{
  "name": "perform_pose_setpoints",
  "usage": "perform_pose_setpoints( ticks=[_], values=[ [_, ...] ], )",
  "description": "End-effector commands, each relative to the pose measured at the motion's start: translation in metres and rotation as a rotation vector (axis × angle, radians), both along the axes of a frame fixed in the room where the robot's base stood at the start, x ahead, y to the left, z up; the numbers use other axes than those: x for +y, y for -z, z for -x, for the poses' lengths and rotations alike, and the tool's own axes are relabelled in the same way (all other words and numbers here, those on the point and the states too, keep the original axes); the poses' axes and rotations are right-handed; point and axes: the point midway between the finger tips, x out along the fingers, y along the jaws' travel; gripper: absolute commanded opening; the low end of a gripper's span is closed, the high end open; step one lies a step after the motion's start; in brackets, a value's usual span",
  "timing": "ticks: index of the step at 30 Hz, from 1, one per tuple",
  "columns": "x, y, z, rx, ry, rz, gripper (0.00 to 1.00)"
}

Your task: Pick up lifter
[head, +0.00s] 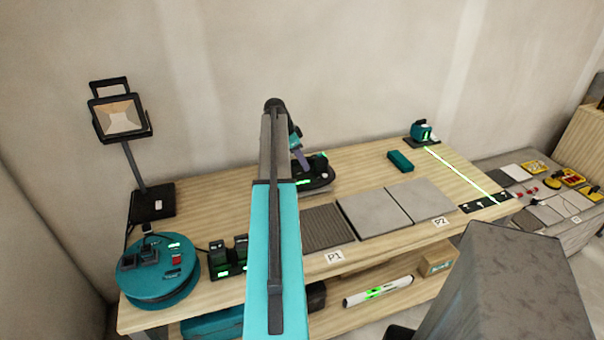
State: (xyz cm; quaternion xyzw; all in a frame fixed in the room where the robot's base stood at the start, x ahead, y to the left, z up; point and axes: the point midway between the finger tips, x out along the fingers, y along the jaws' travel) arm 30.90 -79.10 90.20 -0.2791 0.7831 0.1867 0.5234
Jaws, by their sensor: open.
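The lifter looks to be the dark, low device with a green-lit display (322,180) on the wooden workbench, towards its back edge. My arm covers its left side. My gripper (301,157) is beyond the arm's elbow, small and partly hidden, with a purple part showing just above the device. It is open, with nothing visible held in it. I cannot tell from this view whether it touches the device or is around any part of it.
Two grey tiles (375,217) and a ridged bed (328,228) lie along the bench front, by labels P1 and P2. A laser unit (421,132) casts a green line at right. A work lamp (121,116), cable reel (160,272) and chargers (229,258) stand at left.

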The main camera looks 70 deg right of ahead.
Motion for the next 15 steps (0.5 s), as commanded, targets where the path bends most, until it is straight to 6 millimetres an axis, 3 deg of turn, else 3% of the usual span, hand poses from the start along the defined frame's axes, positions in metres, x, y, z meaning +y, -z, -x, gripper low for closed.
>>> perform_pose_setpoints(
  ticks=[13, 15],
  values=[
    [-0.0003, -0.0004, 0.0005, 0.000, 0.001, 0.000, 0.41],
    [-0.0003, -0.0005, 0.0005, 0.000, 0.001, 0.000, 0.29]
  ],
)
